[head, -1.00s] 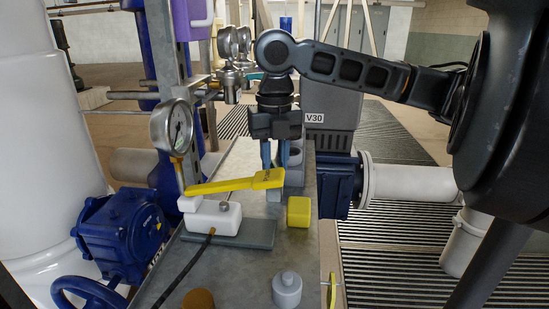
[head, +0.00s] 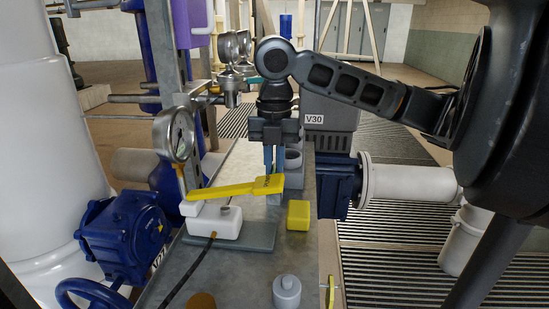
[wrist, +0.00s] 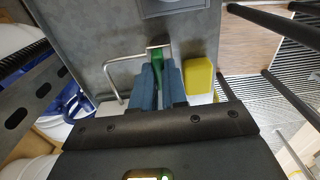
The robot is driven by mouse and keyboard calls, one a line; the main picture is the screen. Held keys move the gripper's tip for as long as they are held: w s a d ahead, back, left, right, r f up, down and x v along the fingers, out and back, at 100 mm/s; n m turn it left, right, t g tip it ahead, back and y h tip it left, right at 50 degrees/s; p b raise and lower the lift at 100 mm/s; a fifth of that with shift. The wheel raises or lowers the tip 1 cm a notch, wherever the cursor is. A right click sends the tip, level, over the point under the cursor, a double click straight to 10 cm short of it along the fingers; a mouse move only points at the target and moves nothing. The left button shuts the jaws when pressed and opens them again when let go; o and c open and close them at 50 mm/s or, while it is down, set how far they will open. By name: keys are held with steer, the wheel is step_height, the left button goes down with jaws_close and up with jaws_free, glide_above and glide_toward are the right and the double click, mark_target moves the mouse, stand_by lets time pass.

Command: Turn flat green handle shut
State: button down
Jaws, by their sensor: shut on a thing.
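The flat green handle (wrist: 154,55) shows in the wrist view as a narrow strip running down between my fingers. My gripper (wrist: 160,72) has its two blue fingers closed on it, one on each side. The handle's lower part is hidden between the fingers. In the head view my gripper (head: 273,158) points down behind the yellow lever, with its fingers close together. I cannot make out the green handle there; the lever and fingers cover that spot.
A long yellow lever (head: 228,190) on a white body (head: 214,222) lies in front of my gripper. A yellow block (head: 299,215) sits close to its right, also in the wrist view (wrist: 200,80). A gauge (head: 174,134) stands left. A grey knob (head: 287,291) is nearer.

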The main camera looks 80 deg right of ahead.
mark_target(274, 167)
stand_by(0.3)
steer(key=c, duration=1.2)
jaws_free()
steer(key=shift+o, duration=0.2)
steer(key=shift+r+p, duration=0.45)
steer(key=shift+r, duration=3.45)
steer(key=shift+r, duration=0.1)
